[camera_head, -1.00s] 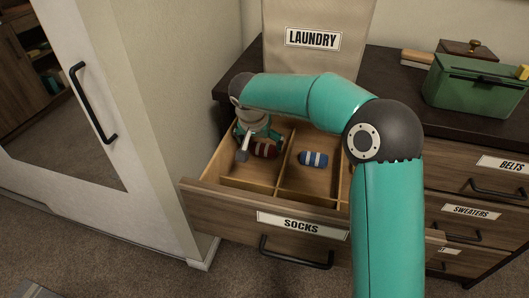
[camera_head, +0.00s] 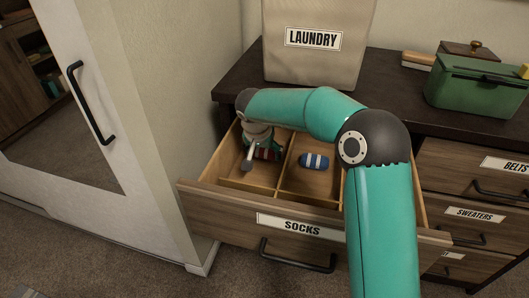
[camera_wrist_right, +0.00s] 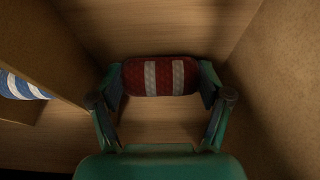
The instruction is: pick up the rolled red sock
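The rolled red sock (camera_head: 268,154), red with pale stripes, is in the left compartment of the open SOCKS drawer (camera_head: 305,229). In the right wrist view the red sock (camera_wrist_right: 160,76) lies crosswise between the fingertips. My right gripper (camera_head: 262,150) reaches down into that compartment. In the wrist view its fingers (camera_wrist_right: 160,82) press against both ends of the sock, and it looks shut on it. The sock appears at or close to the drawer floor; any gap beneath is hidden. My left gripper is not in view.
A rolled blue striped sock (camera_head: 314,161) lies in the neighbouring compartment, behind a wooden divider (camera_head: 283,166). A LAUNDRY bin (camera_head: 318,62) and a green box (camera_head: 478,86) stand on the dresser top. A white-framed mirrored door (camera_head: 120,60) is at left.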

